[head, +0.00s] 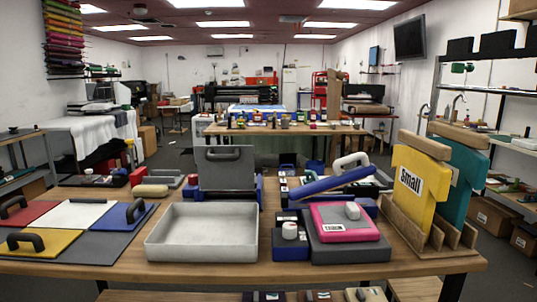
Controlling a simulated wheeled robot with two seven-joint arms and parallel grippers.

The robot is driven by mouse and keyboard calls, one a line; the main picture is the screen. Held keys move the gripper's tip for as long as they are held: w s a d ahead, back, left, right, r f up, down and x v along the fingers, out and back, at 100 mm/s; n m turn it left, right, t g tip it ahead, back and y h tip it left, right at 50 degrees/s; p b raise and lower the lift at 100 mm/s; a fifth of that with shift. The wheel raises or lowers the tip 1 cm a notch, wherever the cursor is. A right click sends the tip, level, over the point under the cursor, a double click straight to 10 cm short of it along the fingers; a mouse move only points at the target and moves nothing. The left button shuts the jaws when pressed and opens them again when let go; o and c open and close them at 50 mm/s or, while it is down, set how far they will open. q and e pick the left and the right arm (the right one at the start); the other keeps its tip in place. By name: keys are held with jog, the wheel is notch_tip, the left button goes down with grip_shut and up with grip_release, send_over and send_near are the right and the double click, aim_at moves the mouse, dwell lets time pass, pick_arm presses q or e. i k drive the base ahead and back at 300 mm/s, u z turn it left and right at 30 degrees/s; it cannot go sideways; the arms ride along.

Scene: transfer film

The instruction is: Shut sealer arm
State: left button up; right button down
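The sealer arm (325,184) is a long blue bar at the back right of the wooden table. It is raised and tilted, its right end higher than its left, with a gap under the right part. A pale loop handle (351,160) stands above its right part. The sealer's lower body is partly hidden behind the pink-topped block in front. Neither of my grippers is in view.
A pink-topped grey block (343,228) and a dark block with a white knob (290,231) stand in front of the sealer. A grey tray (203,240) is left of them. Yellow (418,188) and teal (462,177) shirt-shaped boards stand upright at right. Handled coloured panels (88,214) lie at left.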

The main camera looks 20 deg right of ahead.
aim_at(340, 179)
jog(key=u, duration=0.8)
jog(key=i, duration=0.95)
jog(key=z, duration=1.55)
